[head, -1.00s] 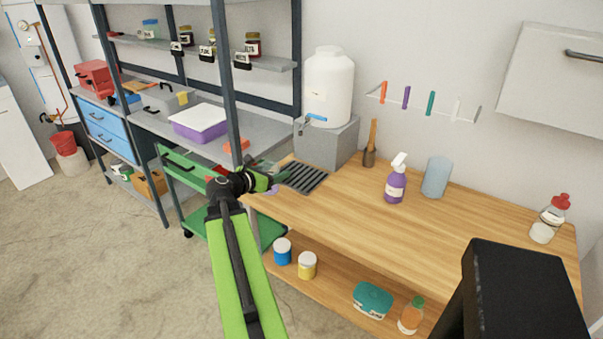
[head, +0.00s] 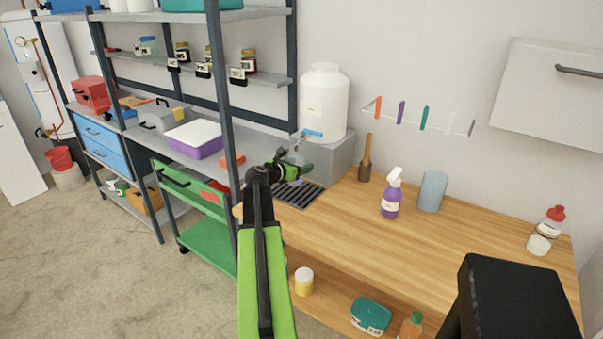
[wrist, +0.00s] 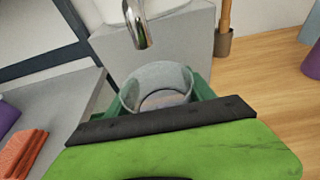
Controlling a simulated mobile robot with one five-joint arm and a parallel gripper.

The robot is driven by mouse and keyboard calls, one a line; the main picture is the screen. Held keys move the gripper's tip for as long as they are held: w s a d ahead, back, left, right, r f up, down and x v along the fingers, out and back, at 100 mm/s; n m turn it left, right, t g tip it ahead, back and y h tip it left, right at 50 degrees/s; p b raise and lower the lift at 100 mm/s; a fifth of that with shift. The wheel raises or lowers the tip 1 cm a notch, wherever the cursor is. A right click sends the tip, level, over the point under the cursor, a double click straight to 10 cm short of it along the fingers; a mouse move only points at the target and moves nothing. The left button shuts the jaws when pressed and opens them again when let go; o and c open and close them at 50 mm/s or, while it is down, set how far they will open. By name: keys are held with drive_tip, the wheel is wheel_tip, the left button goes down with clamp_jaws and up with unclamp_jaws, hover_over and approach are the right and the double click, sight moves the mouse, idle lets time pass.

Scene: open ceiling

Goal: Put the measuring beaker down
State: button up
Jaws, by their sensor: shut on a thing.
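The measuring beaker (wrist: 160,88) is a clear, round, open-topped vessel, seen from above in the wrist view. My gripper (head: 292,171) is shut on it, with green jaw parts showing on both sides of it. The metal tap spout (wrist: 138,28) is just beyond the beaker's rim in the wrist view. In the head view my gripper is over the dark drain grate (head: 297,194) at the bench's left end. The beaker is small and partly hidden there. I cannot tell whether its base touches anything.
A white water tank (head: 324,102) stands on a grey block (head: 326,157) behind the grate. A wooden-handled brush (head: 365,165), purple spray bottle (head: 391,198) and blue cylinder (head: 432,191) stand along the back of the wooden bench (head: 400,250). The bench's front middle is clear. A shelf post is close on the left.

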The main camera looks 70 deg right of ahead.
drive_tip(key=shift+d, duration=0.35)
drive_tip(key=shift+s+d+f, duration=0.1)
drive_tip(key=shift+d+f, duration=0.15)
wheel_tip(320, 180, down, 3)
drive_tip(key=b, duration=0.3)
drive_tip(key=shift+a+f+b, duration=0.1)
drive_tip(key=shift+b, duration=0.25)
drive_tip(key=shift+f, duration=0.15)
drive_tip(key=o, duration=1.5)
drive_tip(key=shift+c, duration=0.2)
